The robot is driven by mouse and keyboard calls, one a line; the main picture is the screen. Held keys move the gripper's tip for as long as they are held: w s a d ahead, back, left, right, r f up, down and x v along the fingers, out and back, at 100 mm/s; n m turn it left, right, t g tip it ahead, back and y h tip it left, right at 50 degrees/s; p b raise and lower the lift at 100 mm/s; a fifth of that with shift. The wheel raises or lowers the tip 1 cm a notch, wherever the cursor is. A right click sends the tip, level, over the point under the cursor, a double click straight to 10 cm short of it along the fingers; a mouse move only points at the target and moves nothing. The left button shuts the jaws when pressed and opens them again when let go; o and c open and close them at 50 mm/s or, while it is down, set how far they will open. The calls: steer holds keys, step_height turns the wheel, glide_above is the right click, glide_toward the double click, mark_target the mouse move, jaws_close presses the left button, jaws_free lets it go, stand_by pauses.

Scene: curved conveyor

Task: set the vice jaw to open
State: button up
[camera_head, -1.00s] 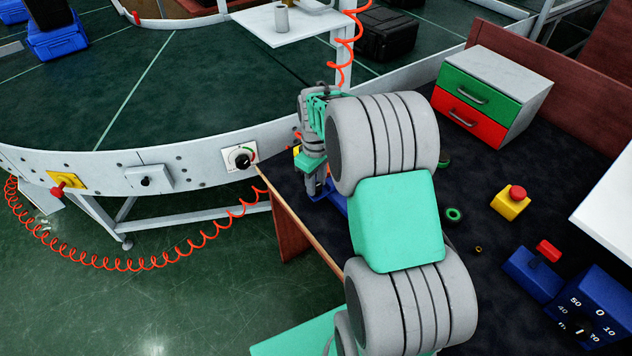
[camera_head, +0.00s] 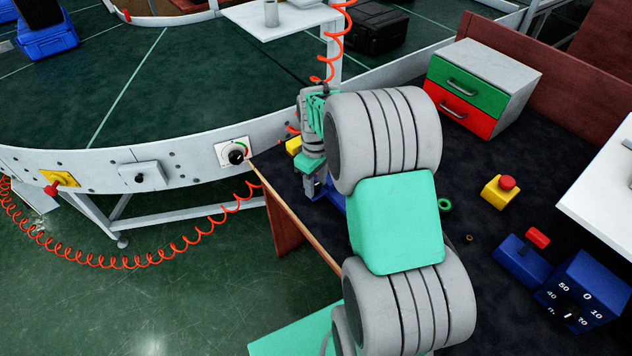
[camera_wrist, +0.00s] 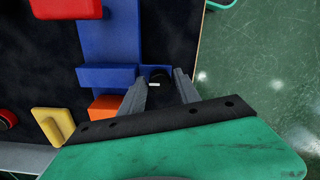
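The blue vice (camera_wrist: 112,40) shows in the wrist view as a long blue body with a blue crossbar. In the head view only a blue piece (camera_head: 338,200) shows behind my arm. My gripper (camera_wrist: 162,80) is open, with its two grey fingers apart and pointing at the end of the blue body. A dark round part (camera_wrist: 158,76) with a small white mark shows between the fingertips. I cannot tell whether the fingers touch it. In the head view my gripper (camera_head: 318,188) points down at the bench's left edge, partly hidden by my arm. The jaw gap is not clear.
An orange block (camera_wrist: 105,107), a yellow piece (camera_wrist: 52,124) and a red block (camera_wrist: 66,8) lie close to the vice. A drawer cabinet (camera_head: 490,70), a yellow box with a red button (camera_head: 499,190) and a blue dial box (camera_head: 580,292) stand on the bench. The conveyor (camera_head: 190,175) curves past at left.

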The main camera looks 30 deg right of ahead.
step_height(320, 180, up, 8)
steer(key=shift+f, duration=0.1)
stand_by(0.4)
steer(key=shift+w+m, duration=0.2)
steer(key=shift+m, duration=0.7)
steer(key=s+a+f+m, duration=0.2)
steer(key=s+m, duration=0.1)
steer(key=s, duration=0.3)
steer(key=s+a+f+m, duration=0.2)
steer(key=s+m, duration=0.1)
steer(key=s, duration=0.3)
steer(key=s+a+r+n+t, duration=0.2)
steer(key=s+a+r+t, duration=0.1)
steer(key=a+r, duration=0.4)
step_height(320, 180, up, 3)
steer(key=shift+a+f+n, duration=0.2)
steer(key=shift+a+n, duration=0.15)
steer(key=shift+n, duration=0.05)
